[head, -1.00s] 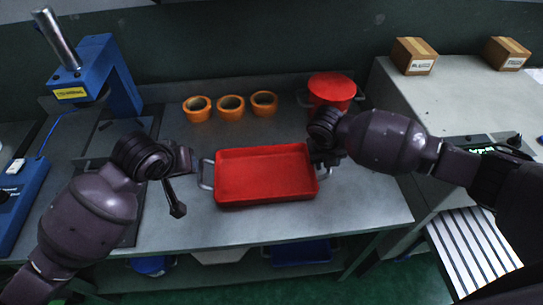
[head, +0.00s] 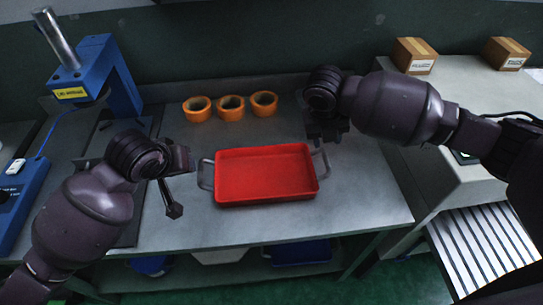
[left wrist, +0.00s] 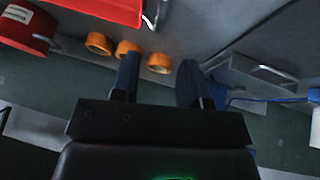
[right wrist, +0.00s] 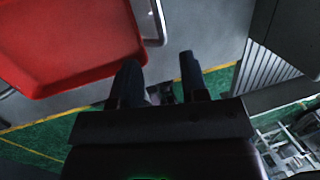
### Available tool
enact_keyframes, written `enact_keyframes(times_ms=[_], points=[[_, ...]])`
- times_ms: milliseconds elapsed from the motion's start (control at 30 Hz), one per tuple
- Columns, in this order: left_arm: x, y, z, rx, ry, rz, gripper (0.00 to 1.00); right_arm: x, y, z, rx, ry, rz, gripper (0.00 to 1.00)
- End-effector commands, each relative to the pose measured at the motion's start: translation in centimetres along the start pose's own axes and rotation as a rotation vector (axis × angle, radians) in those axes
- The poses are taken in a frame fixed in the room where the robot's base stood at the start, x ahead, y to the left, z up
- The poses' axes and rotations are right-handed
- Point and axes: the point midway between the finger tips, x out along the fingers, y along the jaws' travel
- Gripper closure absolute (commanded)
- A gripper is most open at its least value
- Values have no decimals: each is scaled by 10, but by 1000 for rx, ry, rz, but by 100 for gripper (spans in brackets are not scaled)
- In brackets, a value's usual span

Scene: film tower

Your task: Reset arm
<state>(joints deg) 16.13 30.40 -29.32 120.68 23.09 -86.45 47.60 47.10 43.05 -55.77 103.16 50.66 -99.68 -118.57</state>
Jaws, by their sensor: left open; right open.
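My left gripper (head: 174,192) is over the left part of the grey table, left of the red tray (head: 265,174) and apart from it. Its two fingers stand apart and empty in the left wrist view (left wrist: 157,78). My right gripper (head: 328,132) is above the table behind the tray's right handle. In the right wrist view (right wrist: 160,78) its fingers are open with nothing between them. The red tray has metal handles and looks empty. It shows at the upper left in the right wrist view (right wrist: 60,45).
Several orange rings (head: 231,107) stand in a row at the back. A red pot (left wrist: 25,25) shows in the left wrist view; my right arm hides it in the head view. A blue press (head: 110,75) stands left. Cardboard boxes (head: 414,56) sit on the right counter (head: 450,90).

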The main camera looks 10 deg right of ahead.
Motion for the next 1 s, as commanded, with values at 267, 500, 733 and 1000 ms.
enact_keyframes(times_ms=[267, 500, 733, 1000], points=[[0, 0, 0, 0, 0, 0, 59, -7, 0, -1, -1, 1, 1, 59], [0, 0, 0, 0, 0, 0, 59, -7, 0, 0, -1, 1, 1, 59], [0, 0, 3, 1, -2, 2, 59, -4, 4, -5, 17, 2, 12, 59], [-2, -10, 38, 27, -15, 9, 59, 18, 42, -56, 328, 23, 159, 59]])
